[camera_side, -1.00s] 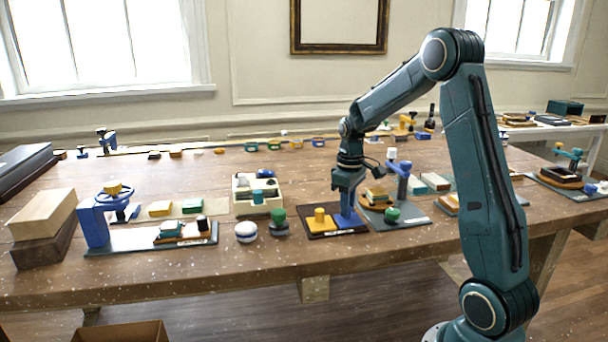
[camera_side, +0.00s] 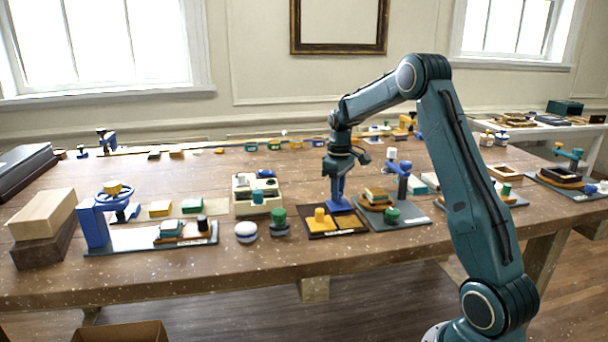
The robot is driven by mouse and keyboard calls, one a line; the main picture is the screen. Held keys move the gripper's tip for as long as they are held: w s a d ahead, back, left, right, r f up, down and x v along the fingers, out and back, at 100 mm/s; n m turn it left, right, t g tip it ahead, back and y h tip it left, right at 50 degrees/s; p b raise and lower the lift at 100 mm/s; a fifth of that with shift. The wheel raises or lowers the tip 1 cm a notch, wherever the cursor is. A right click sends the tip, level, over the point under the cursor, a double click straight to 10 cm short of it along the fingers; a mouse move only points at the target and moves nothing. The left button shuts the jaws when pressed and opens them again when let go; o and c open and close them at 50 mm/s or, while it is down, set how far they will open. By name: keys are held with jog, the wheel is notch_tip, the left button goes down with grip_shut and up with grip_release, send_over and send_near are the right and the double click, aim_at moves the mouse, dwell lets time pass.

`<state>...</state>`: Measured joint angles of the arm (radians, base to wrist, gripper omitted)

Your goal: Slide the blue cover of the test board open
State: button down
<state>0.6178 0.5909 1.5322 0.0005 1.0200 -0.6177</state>
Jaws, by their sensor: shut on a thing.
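The test board (camera_side: 318,235) is a dark brown plate near the table's front edge, with a white label on its front. The blue cover (camera_side: 339,204) with its upright blue handle lies at the board's back right. A yellow area shows on the board in front of it. A yellow piece with a yellow knob (camera_side: 319,215) stands on the board's left part. My gripper (camera_side: 338,177) is above the blue cover, pointing down and shut on its handle. The fingertips are small and partly merge with the handle.
Close on the right is a grey board (camera_side: 415,215) with a blue post, stacked yellow blocks and a green knob. On the left are a green knob (camera_side: 278,215), a white round knob (camera_side: 246,231) and a cream box (camera_side: 244,206).

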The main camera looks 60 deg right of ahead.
jog(key=shift+w+d+r, duration=0.1)
jog(key=shift+w+d, duration=0.1)
jog(key=shift+w, duration=0.05)
jog(key=c, duration=1.3)
grip_release()
jog(key=shift+o, duration=0.2)
notch_tip(320, 180, up, 14)
jog(key=shift+a, duration=0.15)
